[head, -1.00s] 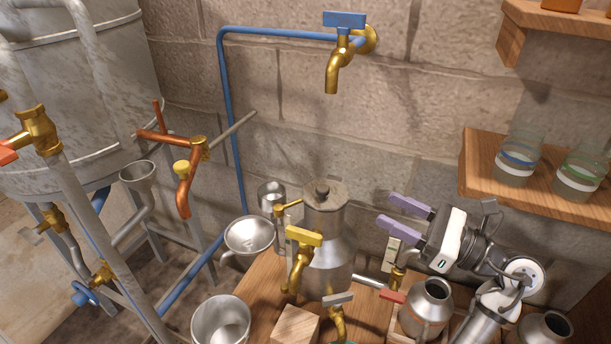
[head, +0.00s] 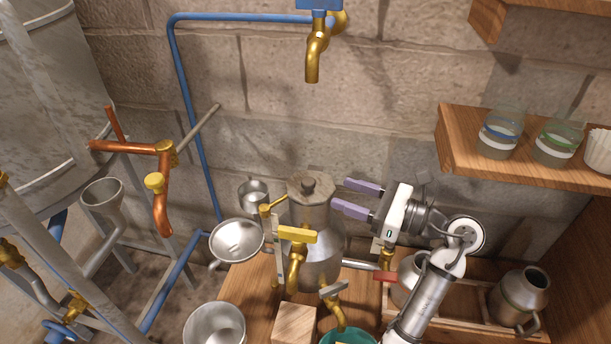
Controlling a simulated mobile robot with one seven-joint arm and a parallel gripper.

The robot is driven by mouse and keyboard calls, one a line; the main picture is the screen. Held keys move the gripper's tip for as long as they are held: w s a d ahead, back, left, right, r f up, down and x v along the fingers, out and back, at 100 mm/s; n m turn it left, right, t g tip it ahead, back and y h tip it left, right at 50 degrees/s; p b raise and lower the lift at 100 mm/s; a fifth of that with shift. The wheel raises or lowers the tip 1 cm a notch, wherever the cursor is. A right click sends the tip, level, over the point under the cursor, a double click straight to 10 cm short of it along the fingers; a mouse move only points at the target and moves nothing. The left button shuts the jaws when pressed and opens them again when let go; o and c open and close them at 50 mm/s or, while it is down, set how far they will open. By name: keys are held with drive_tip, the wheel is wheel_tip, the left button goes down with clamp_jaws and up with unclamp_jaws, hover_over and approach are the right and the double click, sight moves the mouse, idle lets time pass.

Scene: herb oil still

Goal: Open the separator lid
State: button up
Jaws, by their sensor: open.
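The separator (head: 317,245) is a metal can standing on the wooden bench. Its round lid (head: 311,188), grey-brown with a small dark knob, sits closed on top. Brass taps come off its front, one with a yellow handle (head: 297,235). My gripper (head: 347,196) is just right of the lid, at about its height in the picture. Its two purple fingers are apart and point left toward the lid, with nothing between them. The fingers appear apart from the lid, though the depth is hard to tell.
A blue-handled wall tap (head: 316,55) hangs above. A shelf (head: 462,155) with jars (head: 501,133) is at right. A funnel (head: 237,240) and a metal cup (head: 214,326) are left of the separator. A metal jug (head: 522,294) stands in a wooden rack at lower right. A wooden block (head: 295,323) is in front.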

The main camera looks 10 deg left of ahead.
sight(307, 180)
drive_tip(key=p+x, duration=0.2)
drive_tip(key=x, duration=0.7)
drive_tip(key=shift+a, duration=0.35)
drive_tip(key=shift+c, duration=0.2)
clamp_jaws()
